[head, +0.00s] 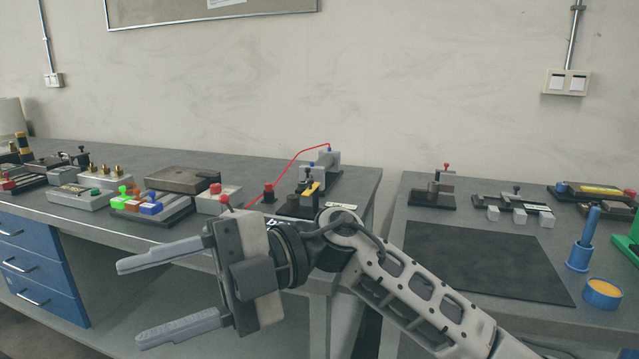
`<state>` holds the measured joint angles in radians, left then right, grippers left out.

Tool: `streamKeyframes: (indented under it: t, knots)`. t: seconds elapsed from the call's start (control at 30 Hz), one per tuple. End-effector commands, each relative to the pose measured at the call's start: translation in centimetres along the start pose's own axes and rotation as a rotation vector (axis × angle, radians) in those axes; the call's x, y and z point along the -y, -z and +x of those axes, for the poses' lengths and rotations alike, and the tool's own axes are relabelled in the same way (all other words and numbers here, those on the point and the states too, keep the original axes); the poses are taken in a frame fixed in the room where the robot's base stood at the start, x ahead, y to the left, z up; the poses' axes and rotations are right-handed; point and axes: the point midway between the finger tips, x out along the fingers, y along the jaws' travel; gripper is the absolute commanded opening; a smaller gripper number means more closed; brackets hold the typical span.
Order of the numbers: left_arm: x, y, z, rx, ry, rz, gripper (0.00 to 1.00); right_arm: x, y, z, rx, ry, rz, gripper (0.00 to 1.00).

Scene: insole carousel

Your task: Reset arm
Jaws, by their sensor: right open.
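My right gripper (168,291) is in the lower middle of the head view, in front of the left workbench's front edge. Its two grey fingers point left and are wide apart, with nothing between them. My right arm comes in from the lower right, across the gap between the two benches. It hides part of the left bench's front and corner. My left gripper is not in view. No insole or carousel can be made out.
The left workbench (345,187) carries a block with green, orange and blue pieces (150,205), a brown box (182,180) and a red cable (290,165). The right bench holds a dark mat (487,262), a blue cylinder (582,253) and a blue-rimmed cup (602,294).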

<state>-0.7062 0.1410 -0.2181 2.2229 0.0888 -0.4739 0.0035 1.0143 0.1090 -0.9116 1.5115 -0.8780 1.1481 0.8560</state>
Motion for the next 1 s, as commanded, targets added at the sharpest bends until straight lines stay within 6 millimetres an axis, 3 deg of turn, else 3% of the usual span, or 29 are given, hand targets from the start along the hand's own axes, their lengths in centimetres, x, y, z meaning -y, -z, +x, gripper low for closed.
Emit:
streamKeyframes:
  t: [0.03, 0.17, 0.27, 0.33, 0.47, 0.6, 0.7, 0.8, 0.9, 1.0]
  knots:
    - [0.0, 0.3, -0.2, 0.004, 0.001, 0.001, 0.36, -0.8, 0.2, -0.5, -0.001, -0.186, 0.025, 0.52]
    - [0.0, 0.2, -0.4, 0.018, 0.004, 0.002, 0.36, -2.0, -0.6, -4.1, 0.084, -0.621, 0.099, 0.52]
    - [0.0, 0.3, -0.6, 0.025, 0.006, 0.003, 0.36, -0.9, -2.0, -8.4, 0.218, -0.92, 0.196, 0.52]
    - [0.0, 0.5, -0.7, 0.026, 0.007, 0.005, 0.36, 1.2, -2.9, -11.7, 0.339, -1.102, 0.286, 0.52]
    - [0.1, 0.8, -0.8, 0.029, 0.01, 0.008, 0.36, 8.0, -4.0, -17.4, 0.61, -1.369, 0.5, 0.52]
    - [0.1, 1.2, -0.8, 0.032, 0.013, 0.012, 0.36, 18.0, -2.9, -21.3, 0.92, -1.526, 0.78, 0.52]
    - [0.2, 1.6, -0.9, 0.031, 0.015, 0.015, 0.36, 24.9, -0.7, -22.4, 1.115, -1.56, 0.984, 0.52]
    - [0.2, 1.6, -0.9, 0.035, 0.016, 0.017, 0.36, 30.4, 2.1, -22.3, 1.265, -1.549, 1.165, 0.52]
    - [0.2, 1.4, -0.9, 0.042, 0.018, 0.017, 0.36, 34.2, 4.5, -21.8, 1.365, -1.517, 1.301, 0.52]
    - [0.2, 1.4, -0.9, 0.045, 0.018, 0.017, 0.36, 36.3, 6.1, -21.3, 1.42, -1.49, 1.383, 0.52]
